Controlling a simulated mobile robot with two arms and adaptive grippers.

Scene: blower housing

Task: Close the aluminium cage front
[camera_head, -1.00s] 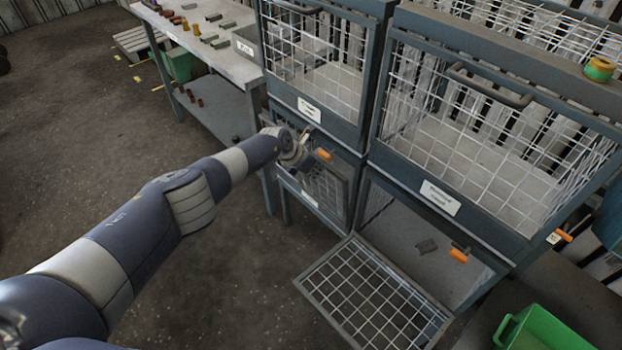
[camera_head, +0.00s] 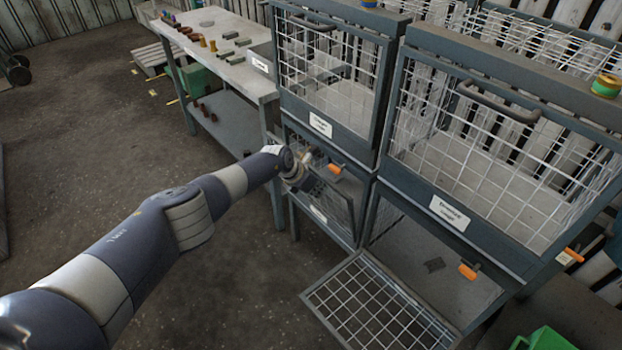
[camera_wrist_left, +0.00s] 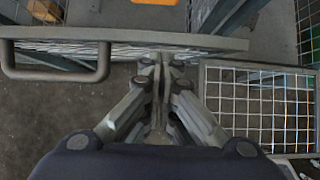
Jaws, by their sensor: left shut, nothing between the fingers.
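The cages stand in two rows, and their labels are too small to read surely, so I cannot tell by label which is aluminium. My left gripper (camera_head: 303,172) is shut and empty, at the upper edge of the lower left cage's mesh front (camera_head: 332,207). This front looks tilted partly open. In the left wrist view the shut fingers (camera_wrist_left: 163,60) are at the front's frame edge (camera_wrist_left: 222,43), and its handle (camera_wrist_left: 55,76) is at the left. I cannot tell whether they touch. My right gripper is not in view.
The lower right cage's mesh front (camera_head: 372,308) hangs lowered and open; it also shows in the left wrist view (camera_wrist_left: 262,108). A workbench (camera_head: 225,62) with small parts stands behind left. A green crate (camera_head: 545,341) is at lower right. Floor at left is clear.

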